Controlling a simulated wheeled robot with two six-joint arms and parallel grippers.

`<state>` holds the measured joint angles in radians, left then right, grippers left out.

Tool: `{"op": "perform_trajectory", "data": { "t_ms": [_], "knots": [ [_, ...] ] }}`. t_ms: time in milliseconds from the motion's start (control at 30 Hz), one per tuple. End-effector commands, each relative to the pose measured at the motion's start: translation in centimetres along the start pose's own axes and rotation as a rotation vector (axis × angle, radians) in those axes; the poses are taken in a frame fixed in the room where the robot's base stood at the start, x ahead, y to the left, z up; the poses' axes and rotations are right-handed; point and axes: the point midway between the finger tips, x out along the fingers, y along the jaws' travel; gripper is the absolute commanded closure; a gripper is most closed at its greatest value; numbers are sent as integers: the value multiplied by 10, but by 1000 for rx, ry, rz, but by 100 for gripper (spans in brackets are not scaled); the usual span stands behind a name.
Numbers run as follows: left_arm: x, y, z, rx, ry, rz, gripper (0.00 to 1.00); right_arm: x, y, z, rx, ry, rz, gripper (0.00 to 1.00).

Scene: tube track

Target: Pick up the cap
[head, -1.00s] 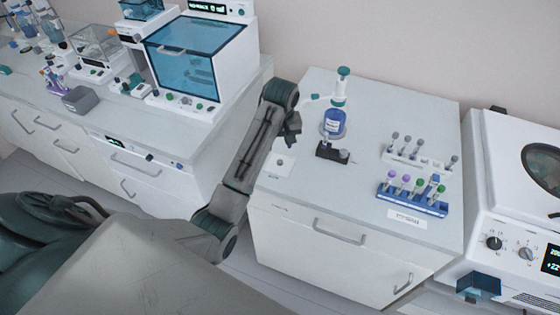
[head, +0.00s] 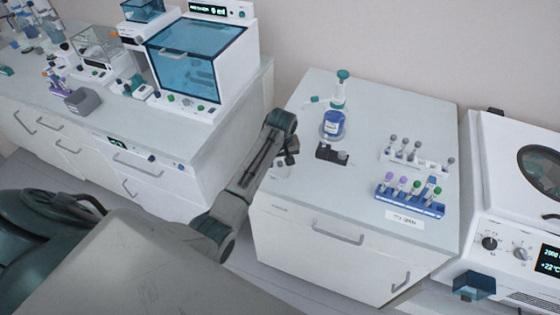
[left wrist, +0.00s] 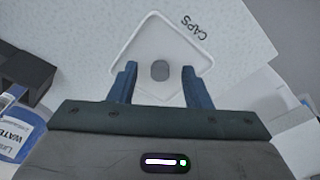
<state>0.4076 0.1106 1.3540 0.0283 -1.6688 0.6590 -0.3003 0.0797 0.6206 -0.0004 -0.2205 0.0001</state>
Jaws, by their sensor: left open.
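The cap (left wrist: 160,70) is a small grey round piece lying in a shallow white square tray marked "CAPS" (left wrist: 150,27). My left gripper (left wrist: 160,77) is open, with its two blue fingers on either side of the cap in the left wrist view. Nothing is between the fingers except the view of the cap; I cannot tell the height gap. In the head view my left gripper (head: 290,151) is over the left part of the middle counter and hides most of the tray and the cap. My right gripper is not in view.
A labelled wash bottle (head: 334,122) and a black block (head: 331,154) stand close to the right of the gripper. A blue rack (head: 408,203) of capped tubes and a white rack (head: 417,161) stand farther right. The counter's front middle is clear.

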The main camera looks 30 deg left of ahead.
Motion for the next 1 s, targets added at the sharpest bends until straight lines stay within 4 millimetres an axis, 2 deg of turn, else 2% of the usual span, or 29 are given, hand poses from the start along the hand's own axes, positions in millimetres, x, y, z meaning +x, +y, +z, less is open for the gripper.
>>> {"op": "perform_trajectory", "data": {
  "t_ms": [200, 267, 400, 833, 1000],
  "knots": [
    [2, 0, 0, 0, 1, 1, 56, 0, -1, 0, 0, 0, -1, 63],
    [2, 0, 0, 0, 1, 1, 66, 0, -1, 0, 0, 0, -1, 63],
    [1, 0, 0, 0, 1, 1, 93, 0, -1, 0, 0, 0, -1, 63],
    [0, 0, 0, 0, 2, 1, 94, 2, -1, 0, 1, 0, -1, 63],
    [-8, 1, -2, 0, 4, 2, 94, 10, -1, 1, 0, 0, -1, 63]
  ]
}}
